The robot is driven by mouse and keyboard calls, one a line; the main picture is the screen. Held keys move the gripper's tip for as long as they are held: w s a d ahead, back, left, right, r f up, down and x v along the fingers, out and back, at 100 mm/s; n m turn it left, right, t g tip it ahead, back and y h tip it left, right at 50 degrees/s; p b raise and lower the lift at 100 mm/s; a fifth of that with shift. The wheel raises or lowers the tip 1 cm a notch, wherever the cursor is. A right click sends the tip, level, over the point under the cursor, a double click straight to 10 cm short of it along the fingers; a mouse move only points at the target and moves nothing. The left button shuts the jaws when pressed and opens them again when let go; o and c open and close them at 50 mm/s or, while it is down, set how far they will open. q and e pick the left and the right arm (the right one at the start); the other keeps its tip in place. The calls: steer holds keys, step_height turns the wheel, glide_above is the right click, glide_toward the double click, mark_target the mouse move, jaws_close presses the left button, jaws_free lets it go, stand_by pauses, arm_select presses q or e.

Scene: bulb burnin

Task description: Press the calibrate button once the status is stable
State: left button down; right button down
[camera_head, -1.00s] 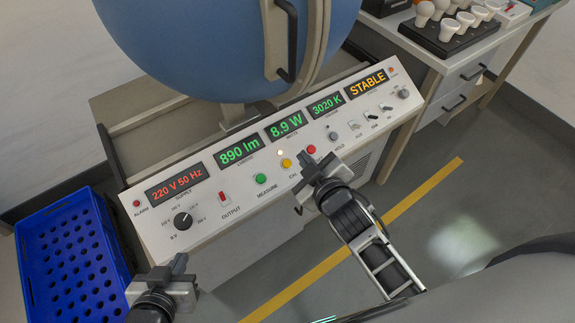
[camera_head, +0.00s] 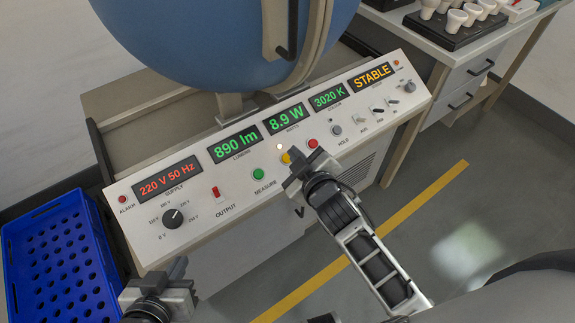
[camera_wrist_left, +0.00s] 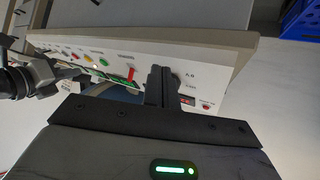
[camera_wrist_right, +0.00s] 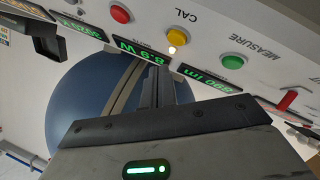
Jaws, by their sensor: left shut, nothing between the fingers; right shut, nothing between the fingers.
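The yellow CAL button (camera_head: 286,157) is on the sloped panel (camera_head: 235,190), between the green MEASURE button (camera_head: 258,174) and a red button (camera_head: 313,143). It also shows in the right wrist view (camera_wrist_right: 176,37). The status display (camera_head: 372,76) reads STABLE in amber. My right gripper (camera_head: 295,156) is shut and empty, with its tips right beside the yellow button in the head view and partly covering its surroundings; contact cannot be told. My left gripper (camera_head: 178,268) is shut and empty, low in front of the panel's left end.
The panel also carries a red OUTPUT switch (camera_head: 216,193), a supply knob (camera_head: 173,218) and several small toggles. A blue sphere (camera_head: 220,40) stands behind it. A blue crate (camera_head: 60,250) is at left, and a bench with bulbs (camera_head: 455,35) at upper right.

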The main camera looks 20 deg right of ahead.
steer(key=shift+w+a+f+b, duration=0.1)
steer(key=shift+w+f+b, duration=0.1)
steer(key=shift+f, duration=0.2)
steer(key=shift+w+a+f+b, duration=0.1)
steer(key=shift+w+f+b, duration=0.1)
steer(key=shift+f, duration=0.15)
arm_select(q)
steer(key=shift+w+d, duration=0.15)
steer(key=shift+d, duration=0.05)
arm_select(e)
steer(key=shift+w+f, duration=0.1)
steer(key=shift+f, duration=0.1)
stand_by(1.2)
arm_select(q)
steer(key=shift+f+b, duration=0.25)
steer(key=shift+b, duration=0.05)
arm_select(e)
steer(key=shift+w+f, duration=0.15)
steer(key=shift+f, duration=0.15)
